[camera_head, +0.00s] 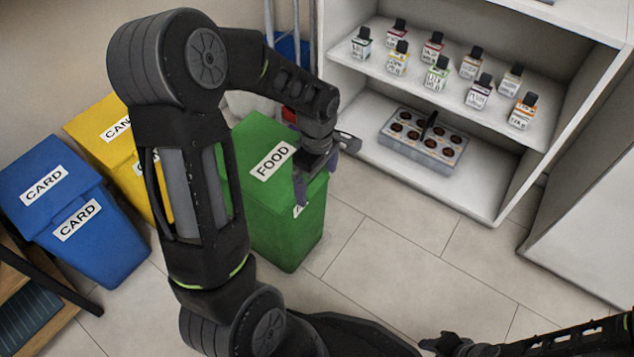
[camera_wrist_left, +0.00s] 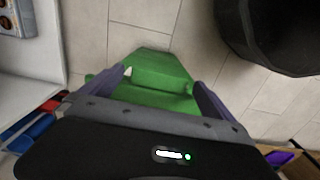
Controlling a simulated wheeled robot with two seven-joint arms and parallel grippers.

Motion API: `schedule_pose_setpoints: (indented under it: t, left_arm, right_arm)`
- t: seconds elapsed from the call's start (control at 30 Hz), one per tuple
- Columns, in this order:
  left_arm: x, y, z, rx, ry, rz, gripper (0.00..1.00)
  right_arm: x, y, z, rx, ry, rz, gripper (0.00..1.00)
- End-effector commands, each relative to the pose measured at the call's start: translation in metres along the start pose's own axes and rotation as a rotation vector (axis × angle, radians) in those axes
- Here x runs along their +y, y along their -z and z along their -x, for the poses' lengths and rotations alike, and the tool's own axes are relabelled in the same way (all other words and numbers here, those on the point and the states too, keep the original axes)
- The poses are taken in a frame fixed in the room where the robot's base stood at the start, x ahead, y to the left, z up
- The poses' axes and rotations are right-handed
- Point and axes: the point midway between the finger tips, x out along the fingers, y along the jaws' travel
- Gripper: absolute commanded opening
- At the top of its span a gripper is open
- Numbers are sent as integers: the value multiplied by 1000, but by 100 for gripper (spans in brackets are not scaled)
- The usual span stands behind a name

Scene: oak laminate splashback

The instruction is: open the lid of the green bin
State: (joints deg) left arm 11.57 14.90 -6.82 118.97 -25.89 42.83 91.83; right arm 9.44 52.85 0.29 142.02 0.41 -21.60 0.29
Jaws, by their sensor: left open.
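The green bin (camera_head: 291,236) stands on the floor left of the open white cabinet, with its lid (camera_head: 250,190) down and a FOOD label on top. My left arm hides part of its left side. My left gripper (camera_head: 317,180) is open at the bin's upper right front edge, fingers pointing down. In the left wrist view the green bin (camera_wrist_left: 160,68) shows between the two spread fingers (camera_wrist_left: 164,82), with nothing held. I cannot tell whether the fingers touch it. My right gripper (camera_head: 440,344) is low at the bottom edge, and its jaws are unclear.
A blue CARD bin (camera_head: 110,250) and a yellow bin (camera_head: 92,127) stand to the left. The white cabinet (camera_head: 497,205) at the right holds several small bottles and a grey tray (camera_head: 400,148) with round dark items. Tiled floor (camera_head: 395,262) before the green bin is clear.

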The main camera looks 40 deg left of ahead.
Motion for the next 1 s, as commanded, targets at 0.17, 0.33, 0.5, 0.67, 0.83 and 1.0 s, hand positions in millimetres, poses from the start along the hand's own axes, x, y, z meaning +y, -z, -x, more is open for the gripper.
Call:
schedule_pose_setpoints:
  t: [0.17, 0.33, 0.5, 0.67, 0.83, 1.0]
  left_arm:
    - [0, 0, -3, 0, 0, 0, 100]
    - [0, 0, -3, 0, 0, 0, 98]
    - [0, 0, -3, 0, 0, -1, 84]
    - [0, 0, -3, 0, 0, -1, 71]
    - [0, 0, -3, 0, 0, -1, 57]
    - [0, 0, -3, 0, 0, -1, 43]
  right_arm:
    - [0, 0, -1, 1, 0, 0, 36]
    - [0, 0, -1, 1, 0, 0, 36]
    - [0, 0, -1, 0, 0, 1, 36]
    - [0, 0, -1, 0, 0, 0, 36]
    - [0, 0, -1, 0, 0, 0, 36]
    - [0, 0, -1, 0, 0, 0, 36]
